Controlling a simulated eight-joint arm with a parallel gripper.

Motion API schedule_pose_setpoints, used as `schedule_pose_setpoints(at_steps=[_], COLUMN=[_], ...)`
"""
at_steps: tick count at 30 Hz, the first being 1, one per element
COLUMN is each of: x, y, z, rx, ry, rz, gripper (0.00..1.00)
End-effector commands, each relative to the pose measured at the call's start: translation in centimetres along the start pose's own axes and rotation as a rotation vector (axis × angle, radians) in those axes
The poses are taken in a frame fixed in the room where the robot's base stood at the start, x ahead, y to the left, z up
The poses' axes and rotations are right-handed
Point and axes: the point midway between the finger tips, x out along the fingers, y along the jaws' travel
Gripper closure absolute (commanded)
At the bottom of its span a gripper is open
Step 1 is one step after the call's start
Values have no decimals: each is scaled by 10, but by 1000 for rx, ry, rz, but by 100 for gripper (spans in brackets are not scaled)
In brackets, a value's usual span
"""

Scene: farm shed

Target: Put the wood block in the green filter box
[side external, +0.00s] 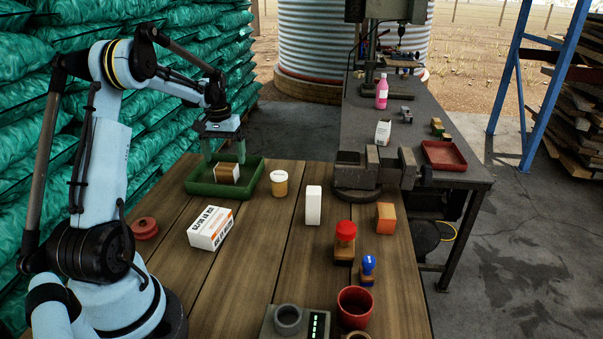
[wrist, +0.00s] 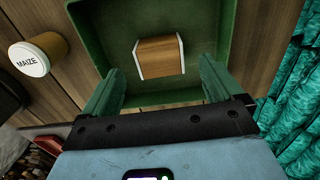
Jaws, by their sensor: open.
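A brown wood block (side external: 227,173) with pale end faces lies in the green filter box (side external: 205,190), a shallow open tray at the back left of the wooden table. In the wrist view the block (wrist: 160,57) sits inside the walls of the box (wrist: 88,30). My gripper (side external: 225,157) is above the box with its fingers pointing down. In the wrist view my gripper (wrist: 160,68) is open, one finger to each side of the block, with visible gaps. Whether the fingertips are below the block's top is hard to tell.
A maize jar (side external: 279,184) stands just right of the box. A white carton (side external: 210,228), a white upright block (side external: 313,205), an orange-brown block (side external: 386,217) and a red cup (side external: 355,306) are on the table. A vise (side external: 375,170) stands beyond on the bench.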

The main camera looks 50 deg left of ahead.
Motion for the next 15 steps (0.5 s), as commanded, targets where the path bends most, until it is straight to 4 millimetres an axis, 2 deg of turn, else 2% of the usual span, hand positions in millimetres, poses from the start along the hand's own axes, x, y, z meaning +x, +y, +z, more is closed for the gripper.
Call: schedule_pose_setpoints(at_steps=[1, 6, 15], x=[-12, -43, -70], y=[0, 0, 3], z=[1, 1, 2], rx=[0, 0, 6], ry=[0, 0, 4], rz=[0, 0, 0], gripper=[7, 7, 7])
